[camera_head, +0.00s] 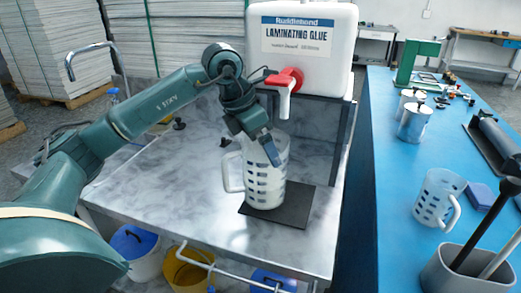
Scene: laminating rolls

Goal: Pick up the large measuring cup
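A large translucent measuring cup (267,184) with rows of dark markings stands upright on a black mat (297,211) on the marble-look counter. Its handle points left. My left gripper (268,153) reaches down from above at the cup's upper part. One blue-grey finger shows in front of the cup wall. The other finger cannot be made out, so its opening and any grip on the cup are unclear. A second measuring cup (434,200), smaller in the picture, stands on the blue table with its handle to the right. My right gripper is not in view.
A white laminating glue tank (330,70) stands behind the cup. Its red and white tap (287,84) overhangs close to my gripper. Metal canisters (414,122) and a grey tool bin (450,272) occupy the blue table (385,165).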

